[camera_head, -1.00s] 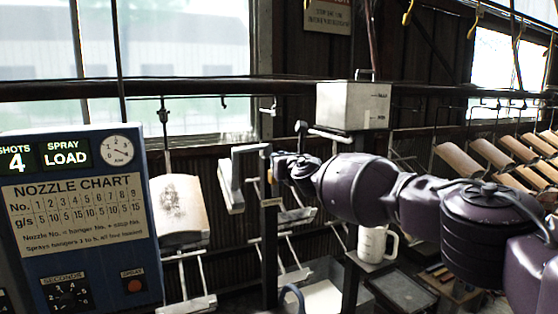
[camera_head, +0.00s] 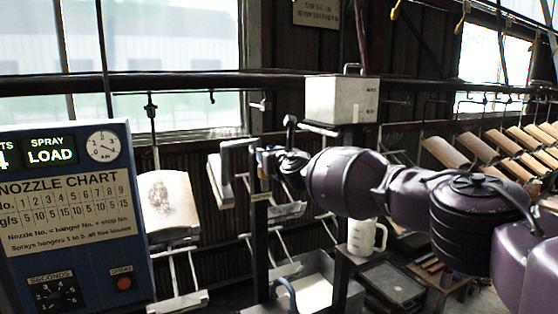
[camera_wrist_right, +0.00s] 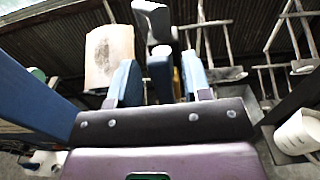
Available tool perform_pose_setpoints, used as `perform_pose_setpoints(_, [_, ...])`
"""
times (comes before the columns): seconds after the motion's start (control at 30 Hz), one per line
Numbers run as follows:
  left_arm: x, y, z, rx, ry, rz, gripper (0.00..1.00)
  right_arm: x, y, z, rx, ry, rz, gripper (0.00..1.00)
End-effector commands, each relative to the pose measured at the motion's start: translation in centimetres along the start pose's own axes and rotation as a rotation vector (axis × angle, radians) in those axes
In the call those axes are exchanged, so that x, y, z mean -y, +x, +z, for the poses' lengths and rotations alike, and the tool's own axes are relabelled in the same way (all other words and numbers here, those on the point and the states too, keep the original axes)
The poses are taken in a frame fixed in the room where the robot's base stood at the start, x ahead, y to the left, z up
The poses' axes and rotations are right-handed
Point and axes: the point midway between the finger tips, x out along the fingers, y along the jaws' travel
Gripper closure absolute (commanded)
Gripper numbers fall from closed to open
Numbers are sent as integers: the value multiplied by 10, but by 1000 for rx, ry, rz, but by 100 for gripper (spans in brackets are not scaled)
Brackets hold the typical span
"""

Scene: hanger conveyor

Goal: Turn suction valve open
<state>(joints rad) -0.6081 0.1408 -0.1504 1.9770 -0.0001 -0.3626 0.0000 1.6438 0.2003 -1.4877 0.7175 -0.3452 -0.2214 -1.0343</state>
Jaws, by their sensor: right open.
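My right arm reaches in from the right in the head view. Its gripper (camera_head: 264,160) is at the top of a dark post (camera_head: 259,225) with a small label. In the right wrist view the gripper (camera_wrist_right: 161,80) shows two blue fingers, apart. My left gripper is not in view.
A blue control panel (camera_head: 75,225) with a nozzle chart stands at left. A curved tile (camera_head: 168,200) hangs beside it. A pale tank (camera_head: 342,100) is behind my right arm, with a white jug (camera_head: 362,237) below. Several tiles (camera_head: 480,150) hang at right.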

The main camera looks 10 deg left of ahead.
Motion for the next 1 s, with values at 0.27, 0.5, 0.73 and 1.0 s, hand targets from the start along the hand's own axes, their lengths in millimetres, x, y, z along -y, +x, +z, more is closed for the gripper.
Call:
perform_pose_setpoints(0.27, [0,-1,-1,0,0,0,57,1,-16,1,1,-1,1,55])
perform_pose_setpoints(0.5, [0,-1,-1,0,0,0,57,1,-36,0,-1,0,0,55])
perform_pose_setpoints(0.73, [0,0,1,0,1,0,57,2,-57,0,-2,0,0,55])
perform_pose_setpoints(1.0, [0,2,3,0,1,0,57,1,-85,0,-2,0,0,55])
